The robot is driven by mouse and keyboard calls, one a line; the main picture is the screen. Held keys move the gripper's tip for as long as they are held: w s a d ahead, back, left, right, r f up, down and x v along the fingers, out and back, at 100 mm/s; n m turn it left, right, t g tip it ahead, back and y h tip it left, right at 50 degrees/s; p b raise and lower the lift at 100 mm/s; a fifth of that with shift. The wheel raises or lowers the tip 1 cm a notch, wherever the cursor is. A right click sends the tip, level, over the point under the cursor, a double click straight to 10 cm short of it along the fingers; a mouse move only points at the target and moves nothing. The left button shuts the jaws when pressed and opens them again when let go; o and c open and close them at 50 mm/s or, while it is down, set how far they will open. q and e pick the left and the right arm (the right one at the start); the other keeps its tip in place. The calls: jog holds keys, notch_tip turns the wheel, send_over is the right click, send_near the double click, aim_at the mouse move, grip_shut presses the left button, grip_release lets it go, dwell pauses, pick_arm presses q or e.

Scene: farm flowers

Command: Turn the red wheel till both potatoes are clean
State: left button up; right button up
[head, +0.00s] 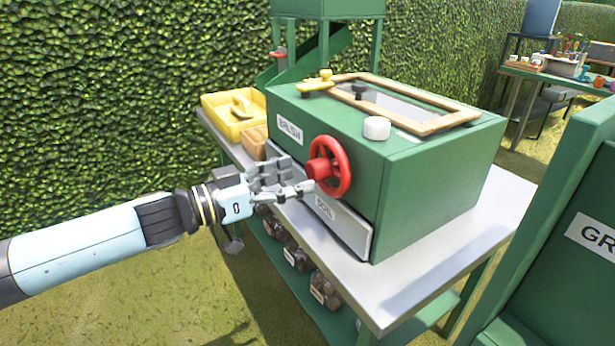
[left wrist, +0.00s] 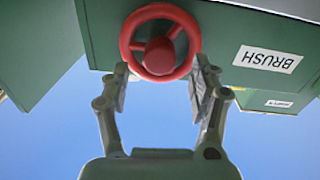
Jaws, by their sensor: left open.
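The red wheel (head: 331,166) is mounted on the side of a green box (head: 425,170) labelled BRUSH, which stands on a grey-topped table. My left gripper (head: 285,183) is open just in front of the wheel in the head view. In the left wrist view the wheel (left wrist: 160,43) sits between the tips of the open left gripper (left wrist: 161,85), with a finger at each side of its lower rim. I cannot tell whether the fingers touch it. The potatoes are not visible; the box top has a wood-framed window (head: 400,102) but nothing clear shows through it. My right gripper is not in view.
A grey drawer front (head: 338,222) labelled SOIL lies under the wheel. A yellow tray (head: 232,118) stands at the table's far left end. A yellow lever (head: 316,83) and a white knob (head: 377,128) are on the box top. A green structure (head: 560,220) stands at right.

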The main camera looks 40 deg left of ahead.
aim_at(310, 173)
pick_arm(q)
jog(key=shift+x, duration=1.15)
jog(key=shift+w+d, duration=0.25)
jog(key=shift+w, duration=0.2)
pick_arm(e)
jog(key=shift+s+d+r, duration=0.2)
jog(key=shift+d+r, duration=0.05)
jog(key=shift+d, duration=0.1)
pick_arm(q)
jog(key=shift+c, duration=0.6)
jog(key=c, duration=1)
jog(key=shift+c, duration=0.2)
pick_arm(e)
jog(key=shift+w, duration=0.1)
